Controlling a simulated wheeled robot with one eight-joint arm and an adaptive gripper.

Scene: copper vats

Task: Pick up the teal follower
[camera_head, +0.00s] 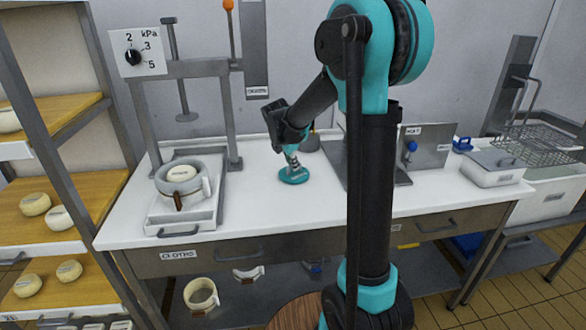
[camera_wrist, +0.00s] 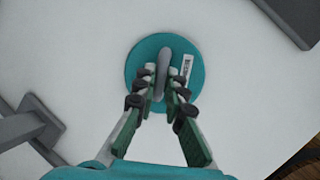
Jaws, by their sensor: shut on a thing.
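The teal follower (camera_head: 294,175) is a round disc with a grey upright handle and a small white label, on or just above the white worktop; I cannot tell which. In the wrist view the teal follower (camera_wrist: 143,76) lies straight ahead, under my fingertips. My gripper (camera_head: 291,153) points down at it from above. In the wrist view my gripper (camera_wrist: 162,88) has its green-padded fingers on both sides of the grey handle, shut on it. The fingertips hide part of the handle and disc.
Left of the follower, a press frame (camera_head: 186,68) stands over a tray with a white mould (camera_head: 205,188) holding a cheese. Behind and right are a grey upright panel (camera_head: 428,145) and a lidded white box (camera_head: 492,168). The front worktop is clear.

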